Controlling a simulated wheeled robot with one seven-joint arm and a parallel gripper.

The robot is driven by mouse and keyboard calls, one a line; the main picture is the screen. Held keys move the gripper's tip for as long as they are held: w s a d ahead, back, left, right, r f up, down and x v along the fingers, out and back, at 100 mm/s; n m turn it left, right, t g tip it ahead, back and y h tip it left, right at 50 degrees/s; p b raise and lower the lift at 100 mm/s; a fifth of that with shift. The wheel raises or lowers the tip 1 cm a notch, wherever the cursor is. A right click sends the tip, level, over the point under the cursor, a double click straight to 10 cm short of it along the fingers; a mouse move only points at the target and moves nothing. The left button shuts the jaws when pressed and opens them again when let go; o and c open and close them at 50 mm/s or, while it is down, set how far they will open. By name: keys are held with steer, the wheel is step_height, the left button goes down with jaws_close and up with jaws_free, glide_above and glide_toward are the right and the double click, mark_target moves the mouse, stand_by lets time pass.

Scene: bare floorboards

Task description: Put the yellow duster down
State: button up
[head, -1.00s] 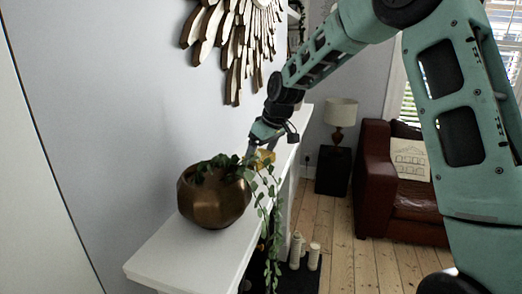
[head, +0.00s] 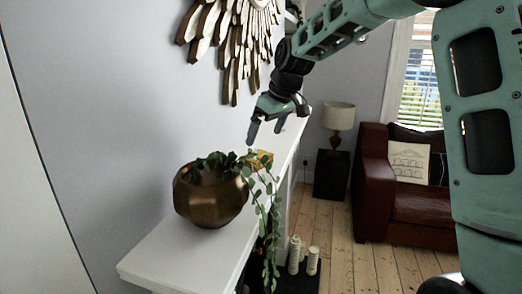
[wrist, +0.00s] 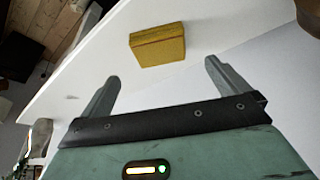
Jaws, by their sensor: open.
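The yellow duster (wrist: 158,46) is a small block lying on the white mantel shelf. In the head view the duster (head: 262,158) shows just behind the bronze pot, partly hidden by the plant's leaves. My gripper (head: 264,133) is open and empty above the shelf, over the duster and apart from it. In the wrist view the two fingers of my gripper (wrist: 163,78) are spread wide, with the duster beyond their tips and a clear gap between.
A bronze pot (head: 210,198) with a trailing plant (head: 268,215) stands on the white shelf (head: 190,250). A sunburst wall ornament (head: 228,40) hangs above. White candles (head: 295,258) stand below, and a brown leather sofa (head: 400,205) is to the right. The shelf's front end is clear.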

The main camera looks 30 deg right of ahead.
steer(key=shift+b+v, duration=0.35)
steer(key=shift+v, duration=2.05)
